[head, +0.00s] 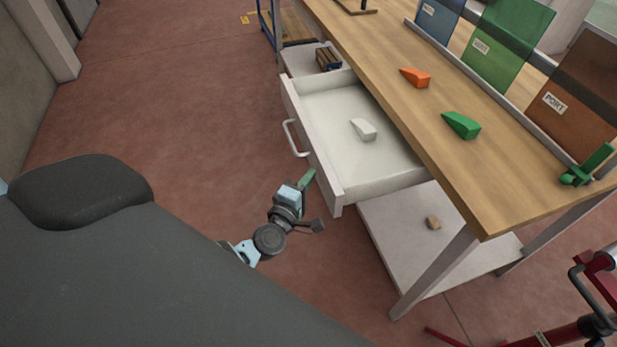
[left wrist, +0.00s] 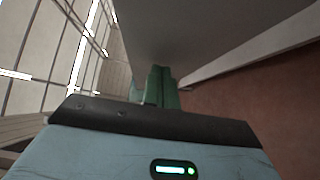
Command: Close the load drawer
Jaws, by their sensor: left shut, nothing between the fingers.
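The load drawer (head: 338,185) is white and stands pulled out from under the wooden workbench. A white wedge-shaped block (head: 363,129) lies inside it. Its white bar handle (head: 292,139) is on the front panel, left in the head view. My left gripper (head: 308,179) has green fingers, shut and empty, close to the near corner of the drawer front, to the right of and nearer than the handle. In the left wrist view the green fingers (left wrist: 161,88) point towards a pale grey surface; I cannot tell if they touch it. My right gripper is not in view.
The workbench top (head: 440,150) holds an orange wedge (head: 416,78), a green wedge (head: 462,125) and coloured panels along its back. Red equipment (head: 570,330) stands at lower right. The floor left of the drawer is clear.

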